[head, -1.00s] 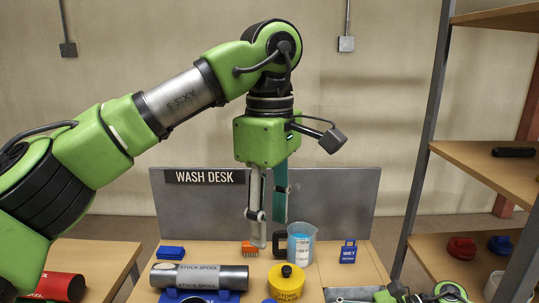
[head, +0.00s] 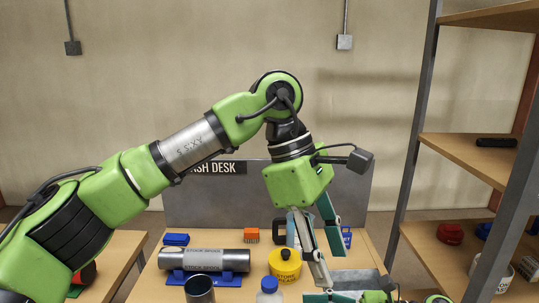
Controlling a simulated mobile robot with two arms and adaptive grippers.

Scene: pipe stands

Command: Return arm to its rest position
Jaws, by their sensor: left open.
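My left arm comes in from the left over the wash desk (head: 152,276). Its gripper (head: 331,268) points down and slightly right, its silver and teal fingers apart. It is open, and I see nothing held between the fingers. It is in front of the jug, whose dark handle (head: 279,231) shows beside it, and to the right of the yellow tub (head: 285,266). My right arm shows only as green and teal parts at the bottom edge; its gripper (head: 332,297) is partly cut off and its jaws are unclear.
A dark stock spool (head: 222,260) lies on a blue stand. A dark cylinder (head: 200,290) and a blue-capped bottle (head: 268,291) stand in front. Behind are a blue block (head: 176,240) and an orange brush (head: 251,234). A shelf rack (head: 470,150) bounds the right.

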